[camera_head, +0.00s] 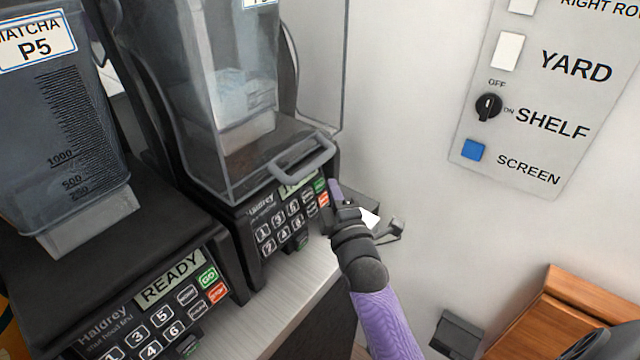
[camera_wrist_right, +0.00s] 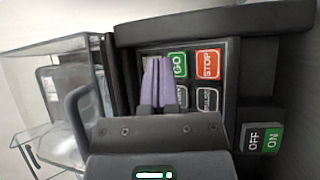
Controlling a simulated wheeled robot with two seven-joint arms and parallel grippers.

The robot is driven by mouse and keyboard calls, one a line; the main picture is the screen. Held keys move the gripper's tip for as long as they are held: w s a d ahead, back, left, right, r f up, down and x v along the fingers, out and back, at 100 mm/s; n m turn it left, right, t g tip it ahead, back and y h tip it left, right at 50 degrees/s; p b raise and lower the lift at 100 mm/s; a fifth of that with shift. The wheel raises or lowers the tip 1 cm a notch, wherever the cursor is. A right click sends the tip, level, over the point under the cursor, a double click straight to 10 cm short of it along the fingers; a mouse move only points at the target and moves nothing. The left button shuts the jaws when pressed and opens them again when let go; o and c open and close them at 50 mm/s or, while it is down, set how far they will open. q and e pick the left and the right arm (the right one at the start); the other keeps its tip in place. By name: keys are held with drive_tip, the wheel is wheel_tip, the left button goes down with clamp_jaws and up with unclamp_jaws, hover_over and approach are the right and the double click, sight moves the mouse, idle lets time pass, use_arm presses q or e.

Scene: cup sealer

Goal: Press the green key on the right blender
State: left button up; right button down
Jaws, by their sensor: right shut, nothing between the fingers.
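The right blender (camera_head: 272,215) stands on the counter with a clear cover over its jar. Its green GO key (camera_head: 319,185) sits above a red key (camera_head: 323,200) at the right of its keypad. In the right wrist view, the green GO key (camera_wrist_right: 179,65) is beside the red STOP key (camera_wrist_right: 208,64). My right gripper (camera_head: 335,187) is shut and empty, just right of the panel in the head view. In the wrist view, its purple fingertips (camera_wrist_right: 157,64) appear just left of the GO key, partly overlapping its edge; contact cannot be told. My left gripper is not in view.
A left blender (camera_head: 120,270) with a READY display and its own GO key stands nearer. An OFF/ON switch (camera_wrist_right: 262,139) is on the right blender. A wall switch panel (camera_head: 530,90) is at the right. A wooden box (camera_head: 570,300) stands at the lower right.

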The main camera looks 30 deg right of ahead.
idle(1.0)
drive_tip(key=shift+w, duration=0.1)
drive_tip(key=shift+w+a+f, duration=0.15)
drive_tip(key=shift+w, duration=0.1)
idle(0.3)
